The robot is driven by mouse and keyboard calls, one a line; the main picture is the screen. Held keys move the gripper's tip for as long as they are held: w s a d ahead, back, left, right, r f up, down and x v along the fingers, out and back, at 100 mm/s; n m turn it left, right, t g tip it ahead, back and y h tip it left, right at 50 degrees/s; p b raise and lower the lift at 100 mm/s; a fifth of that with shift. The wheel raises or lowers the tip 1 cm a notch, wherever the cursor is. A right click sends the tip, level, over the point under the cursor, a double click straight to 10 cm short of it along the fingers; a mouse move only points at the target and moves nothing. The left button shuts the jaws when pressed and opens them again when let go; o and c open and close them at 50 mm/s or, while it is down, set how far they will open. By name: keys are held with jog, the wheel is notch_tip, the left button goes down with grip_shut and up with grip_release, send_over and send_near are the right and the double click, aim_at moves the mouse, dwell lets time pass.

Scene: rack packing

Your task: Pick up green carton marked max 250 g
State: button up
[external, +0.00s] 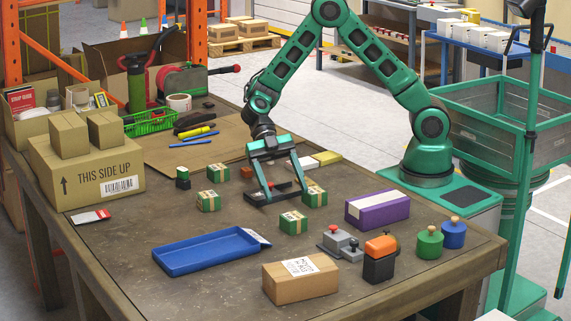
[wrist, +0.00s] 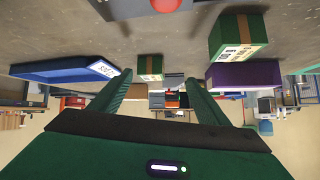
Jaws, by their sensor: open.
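Several green cartons with tan tape and pale labels lie on the workbench. In the external view, one (external: 293,222) is in front of my gripper, one (external: 316,197) is just right of it, and two (external: 208,201) (external: 217,173) are to its left. My gripper (external: 279,196) points down, open and empty, low over the bench. In the wrist view, a green carton (wrist: 150,66) shows beyond the open fingers (wrist: 160,84), and a larger-looking labelled one (wrist: 229,38) is at upper right. Their printing is too small or blurred to tell which says max 250 g.
A dark base with a red top (wrist: 166,4) lies under my gripper. A blue tray (external: 207,252), a purple box (external: 377,208), a brown carton (external: 300,280) and an orange-topped device (external: 380,260) stand in front.

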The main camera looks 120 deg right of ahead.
aim_at(290, 213)
jog(key=shift+w+f+n+t+y, duration=0.25)
jog(key=shift+w+n+t+y, duration=0.05)
jog(key=shift+w+n+y, duration=0.45)
jog(key=shift+a, duration=0.2)
jog(key=x, duration=0.5)
jog(key=shift+r+x, duration=0.15)
jog(key=shift+x, duration=1.2)
jog(key=shift+r+x, duration=0.1)
jog(key=shift+x, duration=1.3)
jog(key=shift+w+a, duration=0.1)
jog(key=shift+w, duration=0.1)
jog(key=c, duration=1.5)
